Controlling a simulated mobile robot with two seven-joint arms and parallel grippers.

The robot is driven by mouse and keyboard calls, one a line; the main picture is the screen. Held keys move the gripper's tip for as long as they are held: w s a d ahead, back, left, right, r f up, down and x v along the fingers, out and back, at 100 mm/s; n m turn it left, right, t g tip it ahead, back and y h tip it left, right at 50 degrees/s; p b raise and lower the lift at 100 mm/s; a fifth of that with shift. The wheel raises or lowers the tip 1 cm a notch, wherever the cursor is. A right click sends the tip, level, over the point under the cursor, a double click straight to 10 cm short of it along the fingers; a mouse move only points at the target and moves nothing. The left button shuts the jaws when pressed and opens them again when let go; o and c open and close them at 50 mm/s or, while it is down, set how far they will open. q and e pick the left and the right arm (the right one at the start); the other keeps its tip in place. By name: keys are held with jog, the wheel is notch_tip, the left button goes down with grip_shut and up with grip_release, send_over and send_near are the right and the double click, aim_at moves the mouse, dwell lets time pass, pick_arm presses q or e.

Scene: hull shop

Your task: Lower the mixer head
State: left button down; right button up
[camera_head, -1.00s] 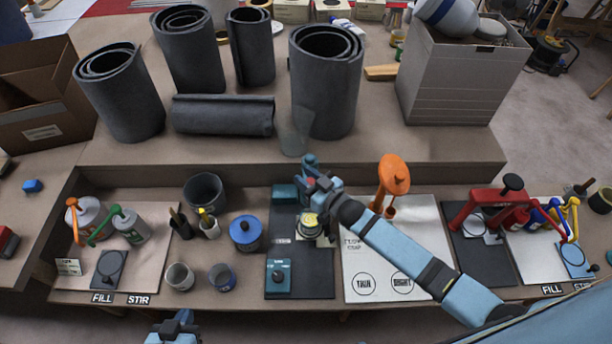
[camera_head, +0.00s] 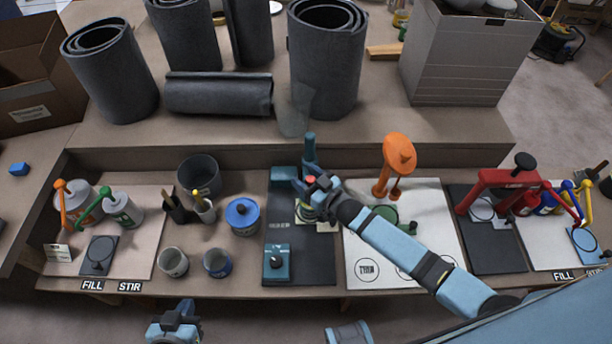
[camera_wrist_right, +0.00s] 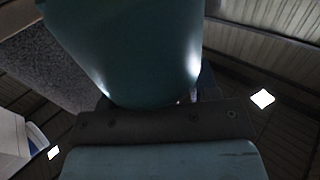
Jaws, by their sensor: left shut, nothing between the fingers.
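The mixer (camera_head: 284,173) is teal and stands at the back of a dark mat (camera_head: 300,267). A teal upright part (camera_head: 309,148), which looks like its raised head, rises behind my right gripper (camera_head: 316,187). A tin with a pale top (camera_head: 305,213) sits below, partly covered by the gripper. My right gripper is at the mixer; whether its fingers touch or grip it is hidden. The right wrist view is filled by a smooth teal surface (camera_wrist_right: 130,50) very close up. My left gripper (camera_head: 175,322) is shut and empty, in front of the bench.
A teal box with a black knob (camera_head: 276,262) sits at the mat's front. An orange press (camera_head: 396,165) stands right on a white board (camera_head: 440,215), crossed by my right arm. Grey rolls (camera_head: 325,60) stand behind.

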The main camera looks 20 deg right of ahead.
jog(key=shift+s+d, duration=0.15)
jog(key=shift+s, duration=0.1)
jog(key=v, duration=1.3)
jog(key=shift+r, duration=0.1)
jog(key=s+a+r+m+g+h+p, duration=0.1)
jog(key=s+r+g+h+p, duration=0.1)
jog(key=s+r+p, duration=0.2)
jog(key=s+a+r+m+g+h+p, duration=0.1)
jog(key=s+r+g+h+p, duration=0.1)
jog(key=s, duration=0.8)
notch_tip(320, 180, up, 2)
jog(key=h+p, duration=0.1)
jog(key=p, duration=0.2)
jog(key=shift+s+a+r+m+g+h, duration=0.15)
jog(key=shift+a+r+m+g+h, duration=0.15)
jog(key=shift+a+m+g, duration=0.1)
